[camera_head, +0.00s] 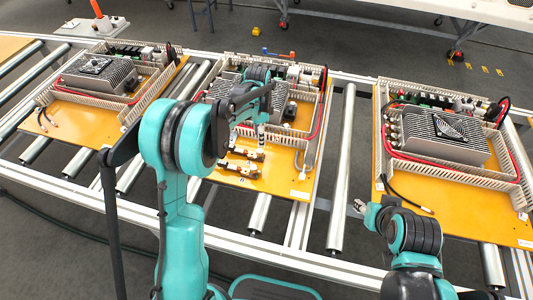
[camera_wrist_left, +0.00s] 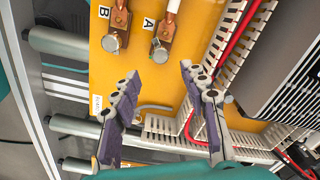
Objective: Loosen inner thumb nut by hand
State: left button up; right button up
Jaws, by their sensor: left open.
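In the left wrist view, two round metal thumb nuts sit on copper lugs over the orange board: nut A (camera_wrist_left: 159,51) and nut B (camera_wrist_left: 111,43). I cannot tell which one is the inner nut. My left gripper (camera_wrist_left: 159,76) is open and empty, its purple fingers spread, with nut A beyond and between the tips. No contact shows. In the head view the left gripper (camera_head: 262,136) hangs over the middle board (camera_head: 272,183), just behind the copper terminals (camera_head: 239,167). My right gripper (camera_head: 361,206) is small, in front of the right board; its jaws are unclear.
A slotted wiring duct (camera_wrist_left: 229,40) and red cable (camera_wrist_left: 232,42) run right of nut A. A finned heat sink (camera_wrist_left: 293,70) stands further right. Boards with heat sinks lie left (camera_head: 100,72) and right (camera_head: 443,134) on the roller conveyor (camera_head: 342,170).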

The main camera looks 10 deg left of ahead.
aim_at(260, 150)
pick_arm(q)
notch_tip(260, 150, down, 8)
jog(key=b, duration=0.2)
jog(key=shift+b, duration=0.4)
jog(key=shift+c, duration=0.3)
grip_shut()
